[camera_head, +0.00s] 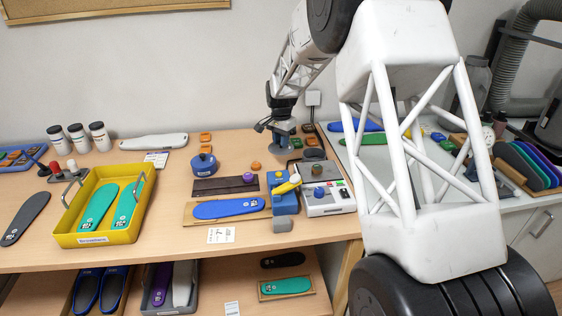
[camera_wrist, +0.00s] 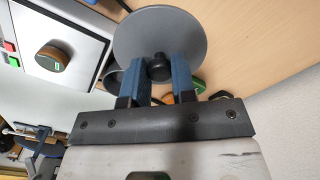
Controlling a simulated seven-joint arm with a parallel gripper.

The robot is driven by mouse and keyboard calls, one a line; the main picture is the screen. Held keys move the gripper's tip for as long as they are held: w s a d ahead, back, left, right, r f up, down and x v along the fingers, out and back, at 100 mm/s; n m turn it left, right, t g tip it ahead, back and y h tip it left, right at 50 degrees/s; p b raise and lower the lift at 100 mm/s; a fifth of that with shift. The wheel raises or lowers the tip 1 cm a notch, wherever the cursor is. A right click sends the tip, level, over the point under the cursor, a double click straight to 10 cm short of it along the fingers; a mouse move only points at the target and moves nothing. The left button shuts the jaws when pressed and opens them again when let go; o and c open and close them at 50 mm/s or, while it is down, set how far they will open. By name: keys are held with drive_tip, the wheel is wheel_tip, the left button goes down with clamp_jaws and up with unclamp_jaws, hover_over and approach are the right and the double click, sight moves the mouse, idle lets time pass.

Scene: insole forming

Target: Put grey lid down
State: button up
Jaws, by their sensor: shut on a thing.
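The grey lid is a round flat disc (camera_wrist: 160,28) with a black knob, seen large at the top of the wrist view. My gripper (camera_wrist: 156,78) is shut on that knob, with one blue finger on either side. In the head view my gripper (camera_head: 282,128) points down over the back of the wooden table, near its right end.
A blue pot (camera_head: 203,164) stands left of my gripper. A white device with buttons (camera_head: 325,203) and a blue block (camera_head: 285,200) are in front. A yellow bin (camera_head: 92,240) with green insoles is at left. Small orange pieces (camera_head: 205,138) lie near the back edge.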

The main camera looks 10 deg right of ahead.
sight(281, 150)
drive_tip(key=shift+f, duration=2.15)
drive_tip(key=shift+f, duration=0.1)
drive_tip(key=shift+f, duration=1.75)
drive_tip(key=shift+f, duration=0.1)
drive_tip(key=o, duration=0.9)
wheel_tip(281, 150, up, 12)
drive_tip(key=shift+r, duration=0.1)
